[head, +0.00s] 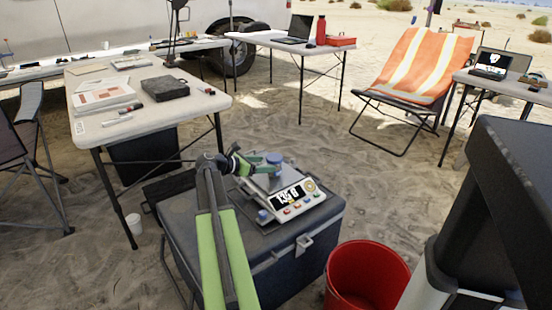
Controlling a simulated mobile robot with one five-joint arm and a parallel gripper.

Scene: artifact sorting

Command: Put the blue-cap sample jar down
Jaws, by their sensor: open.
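The sample jar (274,164) with a blue cap stands upright on the pan of a white digital scale (282,207). The scale sits on the lid of a dark cooler (187,225). My gripper (254,164), with green and dark parts, is at the left side of the jar, close to it. Its jaws are open; I cannot tell whether a finger touches the jar. My green arm reaches up to it from the bottom of the view. The scale's display is lit, and its digits are hard to read.
A red bucket (367,270) stands on the sand right of the cooler. An orange-draped chair (412,65) stands at the back right. Open sand lies behind the cooler.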

